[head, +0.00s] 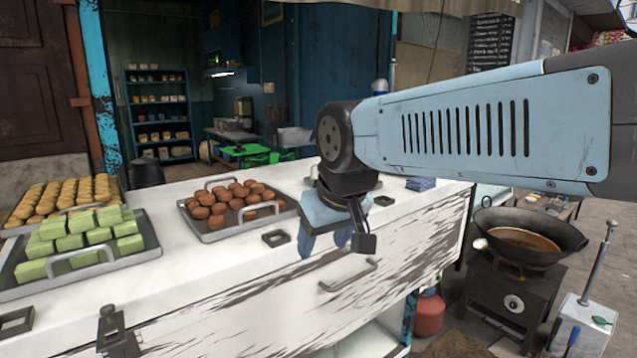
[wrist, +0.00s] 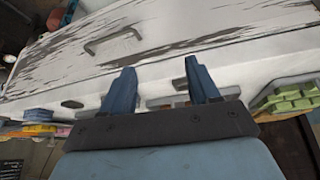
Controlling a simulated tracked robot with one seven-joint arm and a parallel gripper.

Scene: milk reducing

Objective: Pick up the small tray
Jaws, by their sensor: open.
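A small metal tray (head: 211,234) with two raised handles sits on the white counter in the head view. It holds several round brown sweets (head: 228,200). My gripper (head: 327,240) hangs to the right of this tray, near the front edge of the counter, apart from the tray and empty. Its two blue fingers are spread apart, as the wrist view (wrist: 160,78) also shows. The wrist view is tilted, with the counter's scratched front at the top. The brown sweets cannot be made out clearly there.
A larger tray (head: 150,251) of green blocks (head: 85,233) and a tray of yellow sweets (head: 60,195) stand at the left on the counter (head: 215,265). Small dark square frames (head: 276,238) lie on the counter. A drawer handle (head: 348,276) juts from its front. A wok (head: 525,235) stands right.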

